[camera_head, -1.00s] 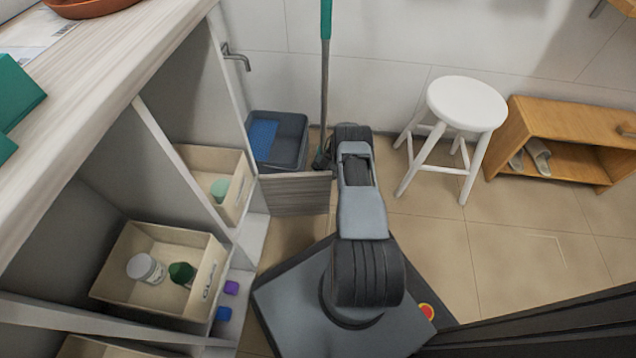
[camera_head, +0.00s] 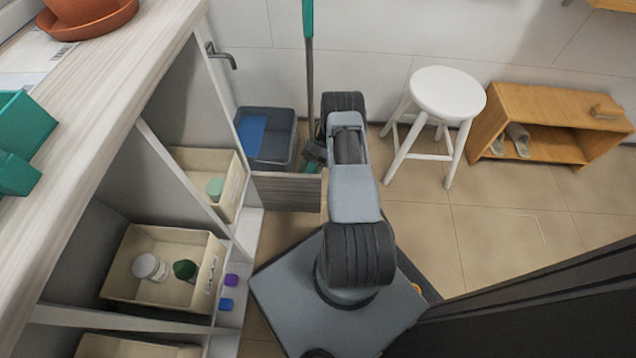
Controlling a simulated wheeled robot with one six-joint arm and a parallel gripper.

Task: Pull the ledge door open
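A grey wood-grain door panel (camera_head: 286,188) juts out from the front edge of the white cabinet (camera_head: 180,165), standing out from it at a wide angle. I take this to be the ledge door. Its right end meets the outline of my arm, so I cannot tell whether anything touches it there. No handle on the panel is visible.
Cream bins (camera_head: 200,245) with jars sit in the cabinet, and purple and blue caps lie on its low ledge. Behind the door are a grey bin (camera_head: 265,150) and a green-handled mop (camera_head: 309,60). A white stool (camera_head: 447,95) and wooden shoe bench (camera_head: 540,110) stand right.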

